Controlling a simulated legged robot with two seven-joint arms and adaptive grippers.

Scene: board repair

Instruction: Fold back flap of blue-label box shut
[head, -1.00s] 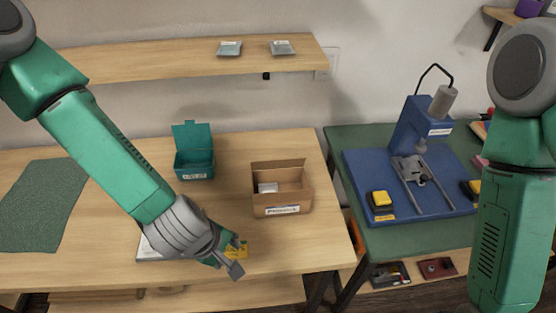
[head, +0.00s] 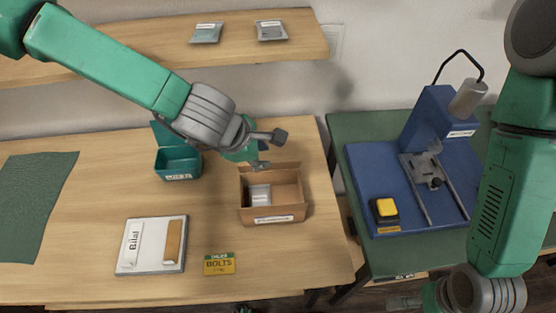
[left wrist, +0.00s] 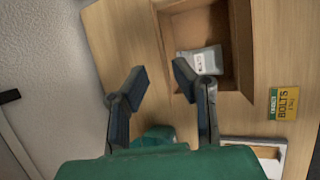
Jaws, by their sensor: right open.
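The cardboard box (head: 288,211) stands open on the table, with a pale label with dark lettering on its front. Its back flap (head: 287,172) stands up at the rear edge. A silvery packet (head: 259,194) lies inside; it also shows in the left wrist view (left wrist: 207,60). My left gripper (head: 270,151) is above and behind the box's back left corner. In the left wrist view its fingers (left wrist: 160,80) are spread with nothing between them. I cannot tell whether they touch the flap. My right gripper (head: 405,304) is at the bottom right, partly cut off, and open.
A teal open box (head: 178,168) stands left of the cardboard box. A white case (head: 133,262) and a yellow-green bolts card (head: 220,264) lie in front. A shelf (head: 130,52) overhangs the back. A blue press (head: 425,125) stands on the right table.

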